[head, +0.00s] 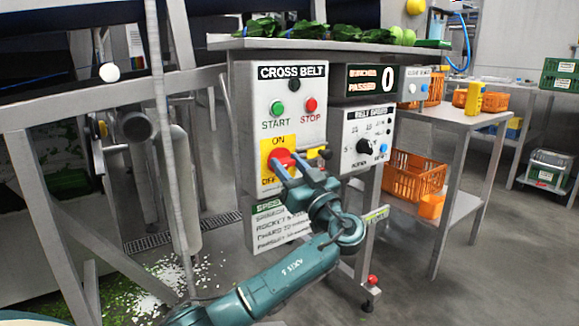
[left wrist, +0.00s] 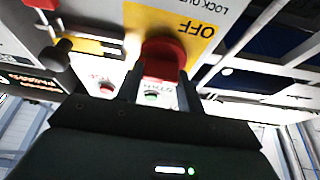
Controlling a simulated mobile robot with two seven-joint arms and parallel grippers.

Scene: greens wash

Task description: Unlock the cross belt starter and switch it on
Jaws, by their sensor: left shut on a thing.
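The cross belt starter (head: 293,125) is a pale panel with a green START button (head: 277,108), a red STOP button (head: 311,105) and a yellow ON/OFF plate (head: 278,142). My left gripper (head: 286,164) is shut on the red switch handle (left wrist: 163,56) in the plate's middle. The fingers partly hide the handle, and its exact angle cannot be told. A small yellow piece (head: 316,153) sits right of the plate, with dark and red parts beside it. In the left wrist view this yellow piece (left wrist: 88,46) lies left of the handle, apart from the fingers. My right gripper is out of view.
A belt speed box (head: 368,137) and a counter display (head: 372,79) adjoin the starter at right. Leafy greens (head: 340,32) lie on the ledge above. A side table (head: 450,114) holds orange crates (head: 413,175). A pale vertical post (head: 162,130) stands close left.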

